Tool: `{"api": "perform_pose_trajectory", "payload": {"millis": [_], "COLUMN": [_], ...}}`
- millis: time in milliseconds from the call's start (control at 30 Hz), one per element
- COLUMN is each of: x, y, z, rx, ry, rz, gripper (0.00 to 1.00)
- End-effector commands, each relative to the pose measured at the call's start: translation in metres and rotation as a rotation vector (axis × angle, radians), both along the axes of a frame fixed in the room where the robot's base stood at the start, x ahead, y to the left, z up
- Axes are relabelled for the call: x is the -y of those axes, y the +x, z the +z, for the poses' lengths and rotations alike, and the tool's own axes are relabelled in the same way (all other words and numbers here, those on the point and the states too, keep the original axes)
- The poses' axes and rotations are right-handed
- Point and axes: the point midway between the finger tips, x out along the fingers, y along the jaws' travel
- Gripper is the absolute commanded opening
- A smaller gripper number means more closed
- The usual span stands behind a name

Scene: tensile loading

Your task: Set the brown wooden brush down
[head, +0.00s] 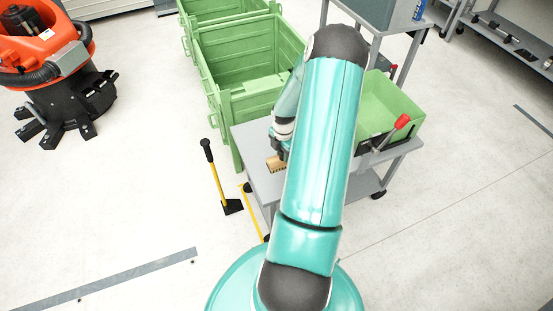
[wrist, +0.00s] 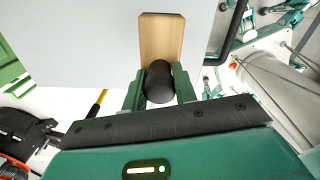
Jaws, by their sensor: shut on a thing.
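The brown wooden brush (head: 275,164) is at the near left part of the grey cart top (head: 265,187), with bristles along its lower side. In the wrist view the brush's flat wooden block (wrist: 161,38) points away from me over the pale grey surface (wrist: 85,40). My gripper (wrist: 160,84) is shut on the brush, with a finger on each side of a dark rounded part at its near end. In the head view my gripper (head: 281,151) is partly hidden by my arm. I cannot tell whether the bristles touch the cart top.
A green bin (head: 390,105) and a red-tipped lever (head: 402,121) are on the cart's right side. Large green crates (head: 250,60) stand behind to the left. A yellow-handled tool (head: 217,175) stands left of the cart. An orange machine (head: 45,50) is far left.

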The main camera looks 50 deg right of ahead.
Motion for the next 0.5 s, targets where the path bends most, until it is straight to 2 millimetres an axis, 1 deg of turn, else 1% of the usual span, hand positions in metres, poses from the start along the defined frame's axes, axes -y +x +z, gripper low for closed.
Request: {"api": "perform_pose_trajectory", "payload": {"millis": [33, 100, 200, 367, 500], "x": [0.000, 0.001, 0.002, 0.002, 0.001], "y": [0.009, 0.018, 0.026, 0.034, 0.033], "z": [-0.010, -0.020, -0.028, -0.038, -0.060], "rx": [0.001, 0.001, 0.002, 0.003, -0.001], "ry": [0.001, 0.000, -0.001, -0.001, 0.001], "rz": [0.003, 0.002, 0.001, 0.001, 0.002], "gripper": [0.00, 0.00, 0.00, 0.00, 0.00]}}
